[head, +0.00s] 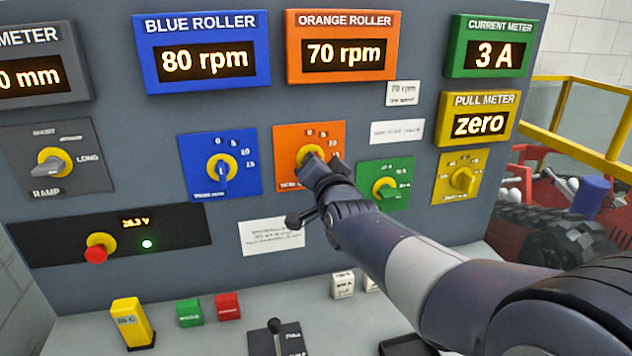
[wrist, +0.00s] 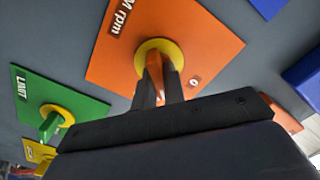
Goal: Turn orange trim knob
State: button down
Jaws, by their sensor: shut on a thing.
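The orange trim knob (wrist: 155,67) has an orange handle on a yellow disc, set on an orange plate (wrist: 205,50). My gripper (wrist: 159,92) is shut on the handle, with one dark finger on each side of it in the wrist view. In the head view the plate (head: 332,131) is partly covered by my gripper (head: 314,163), and the knob's handle is mostly hidden. The ORANGE ROLLER display (head: 342,20) above reads 70 rpm.
The blue knob (head: 222,169) is to the left, the green knob (head: 385,188) and yellow knob (head: 463,178) to the right. The blue display (head: 203,30) reads 80 rpm. A red button (head: 97,254) sits lower left. A black lever (head: 275,330) stands on the ledge.

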jog(key=m+b, duration=0.2)
jog(key=b, duration=0.1)
jog(key=shift+f+m, duration=0.25)
jog(key=shift+m, duration=0.05)
jog(key=shift+r+m+b, duration=0.15)
jog(key=shift+m+b, duration=0.25)
jog(key=shift+b, duration=0.35)
jog(key=c, duration=1.5)
grip_release()
jog(key=v, duration=1)
jog(key=shift+s, duration=0.4)
jog(key=shift+w, duration=0.15)
